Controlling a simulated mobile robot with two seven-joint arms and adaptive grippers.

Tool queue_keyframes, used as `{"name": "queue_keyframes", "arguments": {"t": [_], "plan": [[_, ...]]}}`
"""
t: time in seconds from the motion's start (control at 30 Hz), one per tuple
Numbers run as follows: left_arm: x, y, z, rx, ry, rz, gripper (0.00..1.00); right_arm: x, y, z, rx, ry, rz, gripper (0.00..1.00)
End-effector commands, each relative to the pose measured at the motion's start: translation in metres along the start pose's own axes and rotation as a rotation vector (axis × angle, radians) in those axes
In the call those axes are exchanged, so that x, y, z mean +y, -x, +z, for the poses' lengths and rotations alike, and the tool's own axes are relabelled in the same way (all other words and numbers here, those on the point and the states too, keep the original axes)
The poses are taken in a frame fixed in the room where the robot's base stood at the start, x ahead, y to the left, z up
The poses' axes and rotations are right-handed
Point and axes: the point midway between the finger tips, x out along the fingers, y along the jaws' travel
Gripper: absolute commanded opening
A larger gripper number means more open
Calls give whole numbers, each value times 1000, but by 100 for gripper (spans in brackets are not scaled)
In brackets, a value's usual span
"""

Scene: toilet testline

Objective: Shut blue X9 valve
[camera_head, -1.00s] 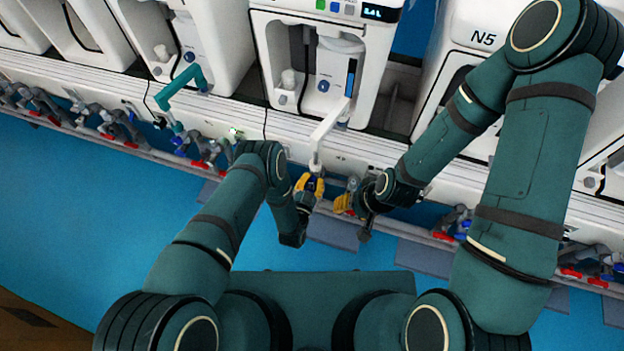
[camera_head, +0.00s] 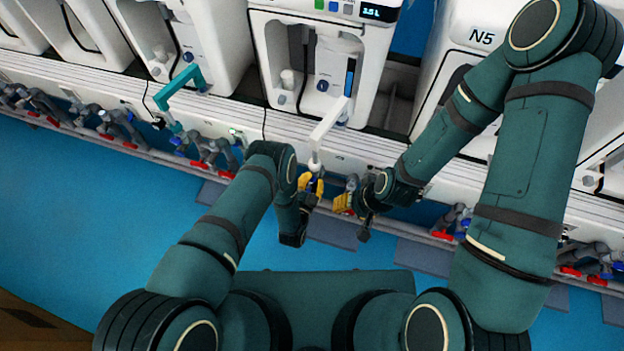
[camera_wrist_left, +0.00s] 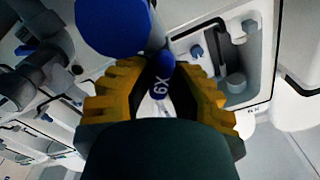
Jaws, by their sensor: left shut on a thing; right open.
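The blue X9 valve handle (camera_wrist_left: 160,88) is between the yellow fingers of my left gripper (camera_wrist_left: 158,95) in the left wrist view, its X9 label showing upside down. My left gripper is shut on it. In the head view, my left gripper (camera_head: 311,185) is below the white spout (camera_head: 327,128), and a bit of blue shows between its fingers. My right gripper (camera_head: 345,200) is open just to the right of the left one, in front of the bench edge. The valve's body is mostly hidden by the grippers in the head view.
A large round blue part (camera_wrist_left: 112,25) is close beside the left gripper in the wrist view. The white machine (camera_head: 322,62) with a lit display stands behind. Pipes with red and blue handles (camera_head: 207,155) line the bench edge. The blue floor in front is clear.

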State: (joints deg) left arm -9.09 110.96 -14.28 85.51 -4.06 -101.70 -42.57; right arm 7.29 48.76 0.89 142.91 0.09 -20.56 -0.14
Motion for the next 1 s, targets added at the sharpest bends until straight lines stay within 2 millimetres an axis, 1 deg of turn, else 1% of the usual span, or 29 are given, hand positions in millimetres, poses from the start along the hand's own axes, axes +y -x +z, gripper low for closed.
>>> {"name": "queue_keyframes", "arguments": {"t": [0.1, 0.13, 0.17, 0.2, 0.47, 0.57, 0.73, 1.0], "plan": [[-1, -2, -1, 4, 0, -3, 0, 0, 0, 0, 0, 0, 0, 47], [-1, -2, -1, 4, 0, -3, 30, 0, 0, 0, 0, 0, 0, 47], [-1, -2, -1, 4, 0, -3, 41, 0, 0, 0, 0, 0, 0, 47], [-1, -2, -1, 4, 1, -3, 48, 0, 0, 0, 0, 0, 0, 47], [-1, -1, -1, 2, 1, -1, 48, 0, 0, 0, 0, 0, 0, 47], [-2, -1, -3, 1, 1, -1, 48, 0, 0, 0, 0, 0, 0, 47], [-15, -1, -20, 2, 1, -1, 48, 0, 0, 0, 0, 0, 0, 47], [-43, -2, -61, 4, 1, -2, 48, 0, 0, 0, 0, 0, 0, 47]]}}
